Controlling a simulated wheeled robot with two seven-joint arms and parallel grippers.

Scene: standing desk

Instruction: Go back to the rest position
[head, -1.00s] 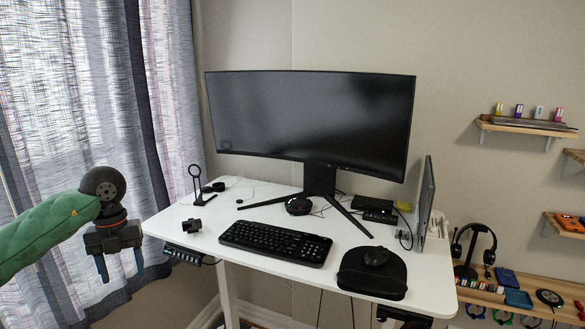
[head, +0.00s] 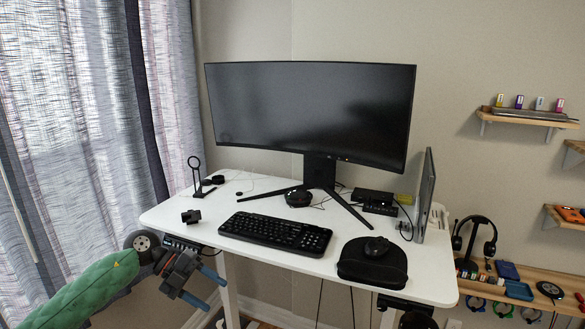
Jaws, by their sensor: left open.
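My left gripper (head: 213,292) is at the lower left of the head view, below the desk's front left edge. Its two blue-grey fingers are apart, point to the right and hold nothing. My green left forearm comes in from the bottom left corner. The white desk (head: 300,255) stands to the right of the gripper, and the gripper appears apart from its top. My right gripper is not in view.
The desk carries a monitor (head: 310,115), a keyboard (head: 275,232), a mouse (head: 376,246) on a black pad (head: 372,268), a small black block (head: 191,216) and a ring stand (head: 196,175). Curtains (head: 80,110) hang at left. A wooden shelf (head: 540,283) with headphones (head: 474,242) is at right.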

